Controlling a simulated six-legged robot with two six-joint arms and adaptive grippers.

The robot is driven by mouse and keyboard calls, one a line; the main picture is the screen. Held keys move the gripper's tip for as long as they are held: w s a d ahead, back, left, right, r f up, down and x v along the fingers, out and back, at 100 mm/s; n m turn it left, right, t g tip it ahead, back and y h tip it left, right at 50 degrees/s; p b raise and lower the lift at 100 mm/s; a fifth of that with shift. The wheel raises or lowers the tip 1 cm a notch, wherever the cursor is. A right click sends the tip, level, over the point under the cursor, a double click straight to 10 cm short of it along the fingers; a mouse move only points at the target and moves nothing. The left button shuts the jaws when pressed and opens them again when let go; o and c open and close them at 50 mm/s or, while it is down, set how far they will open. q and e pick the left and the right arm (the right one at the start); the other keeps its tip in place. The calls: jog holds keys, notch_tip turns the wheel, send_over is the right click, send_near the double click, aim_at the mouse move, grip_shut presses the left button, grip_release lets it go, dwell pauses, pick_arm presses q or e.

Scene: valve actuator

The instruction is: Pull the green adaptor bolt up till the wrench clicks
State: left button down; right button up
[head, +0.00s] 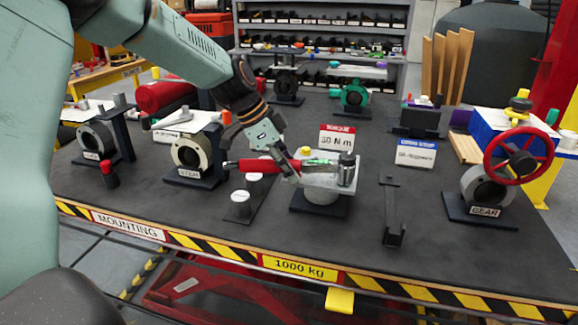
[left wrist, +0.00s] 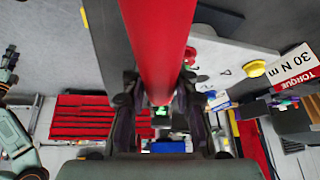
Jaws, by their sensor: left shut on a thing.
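A wrench with a red handle (head: 250,165) lies roughly level at the actuator on the bench. Its handle also fills the upper middle of the left wrist view (left wrist: 158,45). My left gripper (head: 291,174) is shut on the wrench handle near its right end. The actuator's grey top plate (head: 322,178) carries a yellow bolt (head: 305,151) and a dark and silver cylinder (head: 347,168). A small green patch shows between the fingers in the left wrist view, too small to identify.
A torque sign (head: 337,138) reading 30 N m stands behind the actuator. White-topped cylinders (head: 240,197) stand on a dark plate to its left. A dark bracket (head: 391,212) lies to the right. The gear stand (head: 485,185) has a red handwheel. The bench front (head: 330,245) is clear.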

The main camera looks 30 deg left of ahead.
pick_arm(q)
jog(key=shift+w+a+r, duration=0.1)
jog(key=shift+w+r, duration=0.05)
jog(key=shift+r, duration=0.05)
jog(key=shift+w+r+p, duration=0.1)
jog(key=shift+r+p, duration=0.7)
jog(key=shift+r, duration=0.2)
jog(key=shift+r+p, duration=1.25)
jog(key=shift+r, duration=0.1)
